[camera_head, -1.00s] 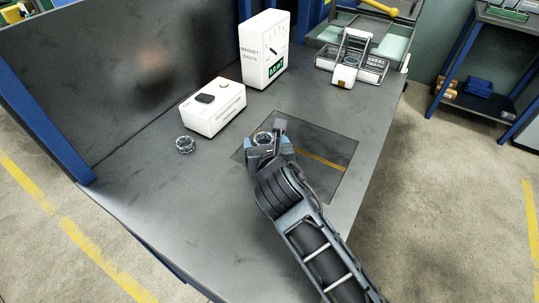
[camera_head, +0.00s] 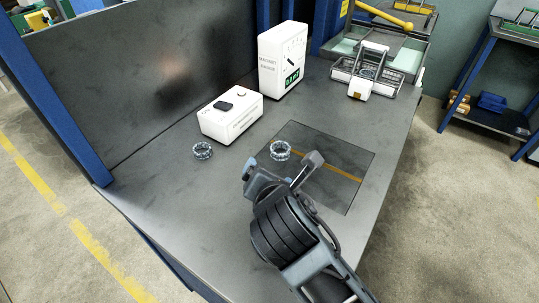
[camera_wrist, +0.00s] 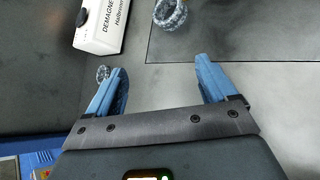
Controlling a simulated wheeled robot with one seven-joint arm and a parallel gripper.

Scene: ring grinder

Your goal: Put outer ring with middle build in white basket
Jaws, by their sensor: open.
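One metal ring (camera_head: 280,150) lies on the dark mat near its left corner; it also shows at the top of the wrist view (camera_wrist: 170,14). A second ring (camera_head: 203,151) lies on the bare table to the left. In the wrist view this ring (camera_wrist: 103,74) is partly behind my left finger. I cannot tell which ring has the middle build. My gripper (camera_head: 281,167) is open and empty, just short of the mat ring, its fingers (camera_wrist: 161,65) apart. A pale wire basket unit (camera_head: 344,75) stands at the table's back right; I cannot tell whether it is the white basket.
A white demagnetizer box (camera_head: 232,119) stands behind the rings, with a taller white magnet device (camera_head: 283,62) behind it. A panel (camera_head: 150,75) closes the left side. The front table is clear.

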